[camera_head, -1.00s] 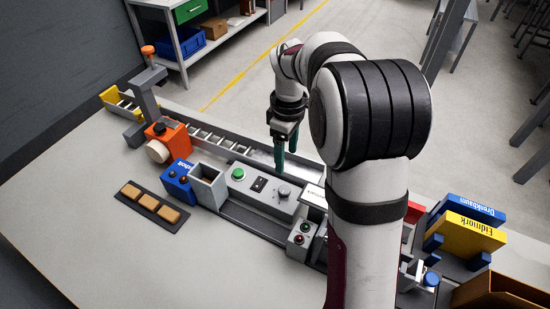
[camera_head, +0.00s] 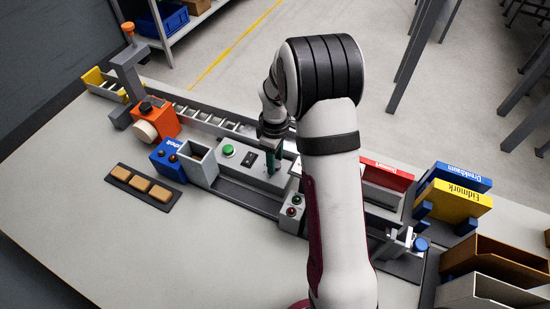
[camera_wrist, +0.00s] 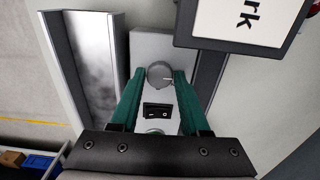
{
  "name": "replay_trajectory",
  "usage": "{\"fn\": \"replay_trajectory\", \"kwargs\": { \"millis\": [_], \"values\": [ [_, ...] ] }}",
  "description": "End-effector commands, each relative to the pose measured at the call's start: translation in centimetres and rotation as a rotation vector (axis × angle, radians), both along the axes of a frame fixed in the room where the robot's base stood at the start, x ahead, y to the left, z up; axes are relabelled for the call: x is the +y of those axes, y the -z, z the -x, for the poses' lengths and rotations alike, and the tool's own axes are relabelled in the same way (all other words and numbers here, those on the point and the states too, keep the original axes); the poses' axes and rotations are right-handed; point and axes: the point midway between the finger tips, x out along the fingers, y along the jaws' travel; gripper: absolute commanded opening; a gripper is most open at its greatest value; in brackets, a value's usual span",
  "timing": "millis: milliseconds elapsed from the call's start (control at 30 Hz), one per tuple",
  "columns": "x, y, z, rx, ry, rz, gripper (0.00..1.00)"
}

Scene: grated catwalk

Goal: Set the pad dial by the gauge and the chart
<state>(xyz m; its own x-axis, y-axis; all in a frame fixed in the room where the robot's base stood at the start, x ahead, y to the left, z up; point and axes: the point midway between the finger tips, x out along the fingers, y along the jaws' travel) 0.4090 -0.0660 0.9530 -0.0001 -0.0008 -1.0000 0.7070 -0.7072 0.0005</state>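The pad dial (camera_wrist: 160,74) is a round grey knob with a pale pointer line on a light grey control box (camera_wrist: 150,45). In the wrist view it lies between the two green fingertips of my gripper (camera_wrist: 154,76). The fingers are apart, and I see no clear contact with the dial. In the head view my gripper (camera_head: 274,156) points down over the right part of the control box (camera_head: 228,172) and hides the dial. A black rocker switch (camera_wrist: 158,110) and a green button (camera_head: 228,150) share the box. I cannot make out a gauge or chart.
A framed white sign (camera_wrist: 240,20) stands close to the right finger in the wrist view. A grey open bin (camera_head: 199,163), blue box (camera_head: 168,160) and orange unit (camera_head: 155,118) stand left of the control box. A small box with red and green lamps (camera_head: 293,207) stands in front.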

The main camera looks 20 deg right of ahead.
Motion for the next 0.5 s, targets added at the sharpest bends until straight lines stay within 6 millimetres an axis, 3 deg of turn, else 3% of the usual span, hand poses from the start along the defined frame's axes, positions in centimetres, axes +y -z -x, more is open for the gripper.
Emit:
{"fn": "replay_trajectory", "kwargs": {
  "millis": [33, 233, 500],
  "values": [
    [0.0, -0.01, 0.0, 0.0, 0.0, 0.0, 0.35],
    [0.01, -0.03, 0.01, 0.0, 0.0, 0.0, 0.0],
    [0.02, -0.04, 0.01, 0.001, 0.014, -0.001, 0.0]
  ]
}}
